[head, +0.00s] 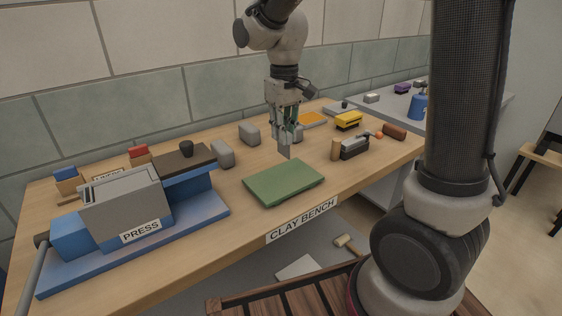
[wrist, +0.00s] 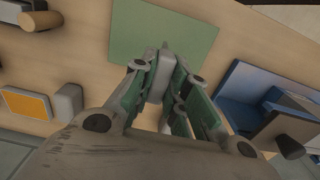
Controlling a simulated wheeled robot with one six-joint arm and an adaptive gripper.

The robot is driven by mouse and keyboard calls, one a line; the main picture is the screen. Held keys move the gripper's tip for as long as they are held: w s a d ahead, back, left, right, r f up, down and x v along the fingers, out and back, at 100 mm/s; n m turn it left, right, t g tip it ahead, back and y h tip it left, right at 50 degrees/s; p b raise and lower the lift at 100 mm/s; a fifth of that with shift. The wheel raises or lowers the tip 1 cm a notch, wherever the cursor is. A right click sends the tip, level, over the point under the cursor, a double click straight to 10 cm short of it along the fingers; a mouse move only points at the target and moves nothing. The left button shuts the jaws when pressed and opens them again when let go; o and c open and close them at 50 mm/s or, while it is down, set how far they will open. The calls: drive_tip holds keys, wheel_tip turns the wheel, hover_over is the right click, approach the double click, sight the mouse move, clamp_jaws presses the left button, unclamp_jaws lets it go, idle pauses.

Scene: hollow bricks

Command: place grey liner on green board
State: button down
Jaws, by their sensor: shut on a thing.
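The green board (head: 284,183) lies flat near the front edge of the bench. It also shows at the top of the wrist view (wrist: 190,32). My gripper (head: 286,138) points down above the bench, just behind the board. It is shut on a grey liner (head: 285,152), whose lower end sticks out below the fingers. In the wrist view the liner (wrist: 159,78) sits between the green-sided fingers, overlapping the board's edge in the picture. The liner appears above the board's back edge; its exact height is hard to tell. The fingers hide its upper part.
A blue and grey press (head: 124,207) stands left of the board. Grey blocks (head: 222,153) (head: 249,133) stand behind it. A black box (head: 354,148) with a wooden cylinder (head: 335,149) lies right. A yellow object (head: 348,120) and an orange tray (head: 312,119) are farther back.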

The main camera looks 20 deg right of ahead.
sight(284, 155)
wheel_tip(284, 155, down, 7)
drive_tip(key=shift+f, duration=0.1)
idle(0.4)
drive_tip(key=c, duration=1.4)
unclamp_jaws()
drive_tip(key=shift+f, duration=0.15)
wheel_tip(284, 155, up, 12)
drive_tip(key=shift+r, duration=0.15)
drive_tip(key=s+d+r+m+t, duration=0.1)
drive_tip(key=s+d, duration=0.4)
drive_tip(key=s, duration=0.1)
drive_tip(key=s+d+r+m+t, duration=0.1)
drive_tip(key=s+d+t, duration=0.1)
drive_tip(key=s+d, duration=0.3)
drive_tip(key=s+d+r+m+t, duration=0.1)
drive_tip(key=s+d, duration=0.4)
drive_tip(key=s, duration=0.4)
drive_tip(key=shift+d+r+m, duration=0.1)
drive_tip(key=shift+r+m, duration=0.2)
drive_tip(key=shift+r, duration=0.05)
